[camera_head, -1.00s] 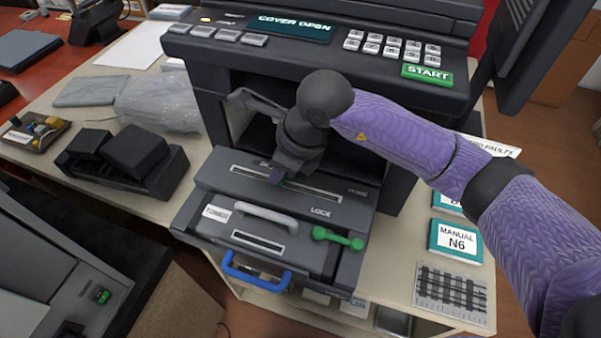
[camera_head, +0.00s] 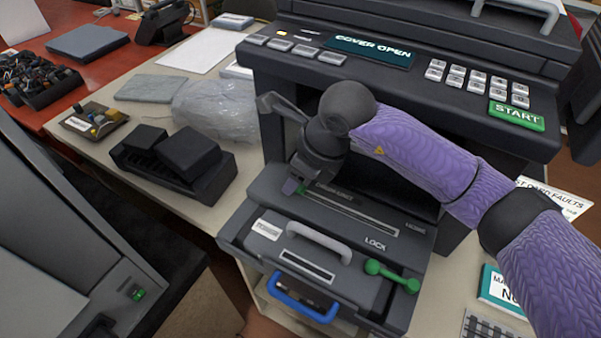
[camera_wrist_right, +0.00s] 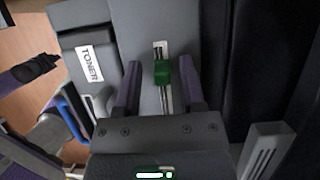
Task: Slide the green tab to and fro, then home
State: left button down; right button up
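The small green tab (camera_head: 303,190) sits at the left part of the slot (camera_head: 350,210) on the dark grey unit, away from the HOME lettering. In the right wrist view the green tab (camera_wrist_right: 162,73) stands in the slot, with bare slot above and below it. My right gripper (camera_head: 292,188) points down at the slot. Its two fingers (camera_wrist_right: 160,75) are apart, one on each side of the tab, with gaps showing. My left gripper does not show in the head view.
A green lock lever (camera_head: 392,275), a grey handle (camera_head: 318,242) and a blue handle (camera_head: 303,298) are in front of the slot. The machine's overhanging panel (camera_head: 400,75) is close above my right arm. A black holder (camera_head: 172,160) stands to the left.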

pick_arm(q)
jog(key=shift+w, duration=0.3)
pick_arm(e)
jog(key=shift+s+d+r, duration=0.1)
jog(key=shift+d+r, duration=0.05)
jog(key=shift+r, duration=0.15)
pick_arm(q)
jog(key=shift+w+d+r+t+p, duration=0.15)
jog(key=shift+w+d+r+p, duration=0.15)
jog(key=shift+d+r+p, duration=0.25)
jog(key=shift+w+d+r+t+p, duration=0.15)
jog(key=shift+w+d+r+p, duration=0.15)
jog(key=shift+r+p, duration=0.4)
pick_arm(e)
jog(key=v, duration=0.9)
jog(key=shift+r, duration=0.15)
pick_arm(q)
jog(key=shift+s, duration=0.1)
